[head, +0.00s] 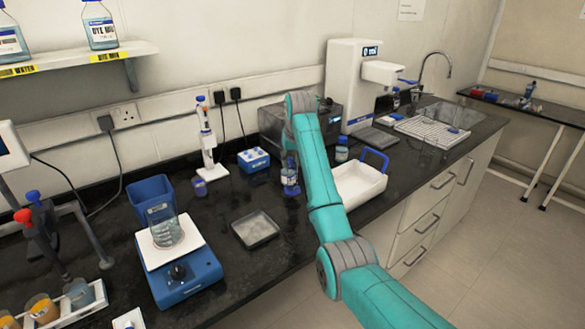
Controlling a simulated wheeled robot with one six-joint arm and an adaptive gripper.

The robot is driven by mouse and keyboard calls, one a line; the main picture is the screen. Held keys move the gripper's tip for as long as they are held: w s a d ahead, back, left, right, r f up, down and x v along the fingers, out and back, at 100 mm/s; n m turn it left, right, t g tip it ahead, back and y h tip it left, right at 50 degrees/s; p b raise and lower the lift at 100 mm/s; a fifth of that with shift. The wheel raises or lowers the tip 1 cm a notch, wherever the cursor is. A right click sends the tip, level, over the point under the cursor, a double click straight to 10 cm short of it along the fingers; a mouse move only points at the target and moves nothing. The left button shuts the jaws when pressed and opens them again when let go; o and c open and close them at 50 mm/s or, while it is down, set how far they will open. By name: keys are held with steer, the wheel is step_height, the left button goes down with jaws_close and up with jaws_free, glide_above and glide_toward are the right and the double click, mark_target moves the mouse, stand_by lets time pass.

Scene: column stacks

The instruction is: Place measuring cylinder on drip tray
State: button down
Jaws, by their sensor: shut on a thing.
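The white water dispenser (346,75) stands against the wall, right of the middle. A flat grey drip tray (376,139) lies at its foot, below the spout, and looks bare. My teal arm reaches up from the lower right to the middle of the bench. I cannot make out a measuring cylinder anywhere in the view.
A white basin with a blue handle (359,189), a blue-labelled bottle (290,178) and a small bottle (341,150) are near my arm. A shallow grey tray (256,229) and a beaker (164,228) on a blue stirrer (188,277) are left. A draining rack (432,131) is right.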

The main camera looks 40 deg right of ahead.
mark_target(292, 167)
steer(key=shift+f, duration=1.4)
steer(key=c, duration=0.8)
jaws_free()
steer(key=shift+f, duration=0.15)
steer(key=shift+o, duration=0.2)
